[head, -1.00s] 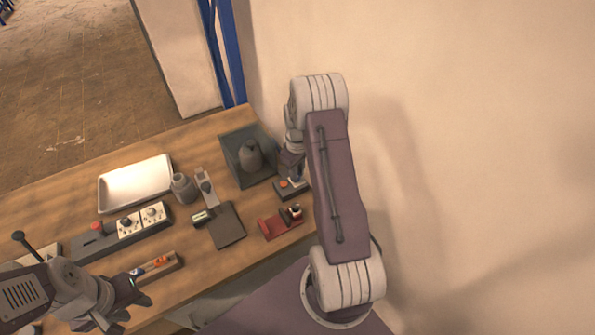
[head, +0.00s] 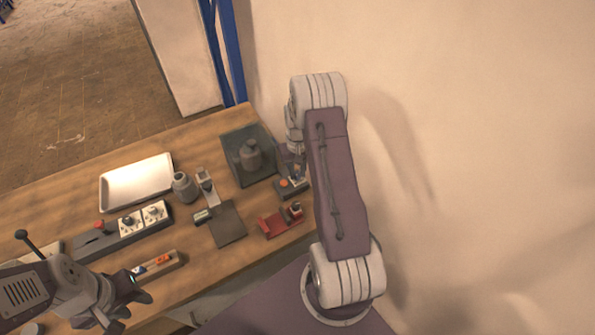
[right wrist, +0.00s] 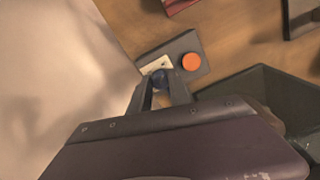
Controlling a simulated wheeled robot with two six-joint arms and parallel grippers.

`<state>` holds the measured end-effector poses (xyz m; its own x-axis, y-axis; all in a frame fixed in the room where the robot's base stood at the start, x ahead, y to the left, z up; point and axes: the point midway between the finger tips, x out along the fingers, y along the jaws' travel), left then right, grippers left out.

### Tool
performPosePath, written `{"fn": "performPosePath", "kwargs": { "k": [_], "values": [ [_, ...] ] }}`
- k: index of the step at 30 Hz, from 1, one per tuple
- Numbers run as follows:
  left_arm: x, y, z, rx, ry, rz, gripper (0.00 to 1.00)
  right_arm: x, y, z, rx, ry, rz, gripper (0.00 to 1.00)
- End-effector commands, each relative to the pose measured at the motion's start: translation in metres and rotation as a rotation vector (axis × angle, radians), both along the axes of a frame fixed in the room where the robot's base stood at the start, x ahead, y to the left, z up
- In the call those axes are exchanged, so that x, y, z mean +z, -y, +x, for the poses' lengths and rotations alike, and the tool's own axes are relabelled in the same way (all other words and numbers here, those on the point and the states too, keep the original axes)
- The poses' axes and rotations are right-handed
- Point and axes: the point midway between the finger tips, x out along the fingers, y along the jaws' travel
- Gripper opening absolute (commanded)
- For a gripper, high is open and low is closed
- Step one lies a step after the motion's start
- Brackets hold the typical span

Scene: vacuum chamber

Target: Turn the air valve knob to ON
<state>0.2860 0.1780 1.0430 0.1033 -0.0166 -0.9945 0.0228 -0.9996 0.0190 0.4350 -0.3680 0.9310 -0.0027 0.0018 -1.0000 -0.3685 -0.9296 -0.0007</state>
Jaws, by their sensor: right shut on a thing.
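The air valve box is a small dark block (head: 292,189) with an orange button, near the table's right edge in the head view. In the right wrist view the box (right wrist: 187,46) shows its orange button and a pale label plate. A dark blue knob (right wrist: 159,77) stands on the plate. My right gripper (right wrist: 161,88) is shut on this knob, with one finger on each side. The knob's pointer and the label's words are too small to read. In the head view my right arm partly hides the hand. My left gripper (head: 132,308) is open and empty at the lower left.
A dark tray (head: 232,168) with a grey jar (head: 250,155) stands left of the valve box. A red holder (head: 270,228) lies in front of it. A socket strip (head: 105,238), a white tray (head: 118,190) and a dark pad (head: 228,227) are farther left. A wall is at right.

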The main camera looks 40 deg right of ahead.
Motion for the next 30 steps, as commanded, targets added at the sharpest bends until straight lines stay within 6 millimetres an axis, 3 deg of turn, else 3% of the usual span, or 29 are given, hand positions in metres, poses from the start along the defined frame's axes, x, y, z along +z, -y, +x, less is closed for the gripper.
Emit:
{"fn": "performPosePath", "kwargs": {
  "k": [14,15,16,26,30],
  "values": [
    [0.001,0.000,0.000,0.000,0.000,0.000,0.36,0.004,0.003,0.005,-0.012,0.016,-0.008,0.00],
    [0.001,0.000,0.000,0.000,0.000,0.000,0.36,0.004,0.003,0.005,-0.012,0.015,-0.007,0.34],
    [0.001,0.000,0.000,0.000,0.000,0.000,0.36,0.004,0.002,0.004,-0.012,0.014,-0.007,0.42],
    [0.000,0.000,0.000,0.000,0.000,0.000,0.36,0.003,0.001,0.002,-0.010,0.007,-0.004,0.45],
    [-0.005,0.000,0.000,0.000,0.000,0.000,0.36,0.023,0.002,0.003,-0.010,0.011,-0.005,0.45]
  ]
}}
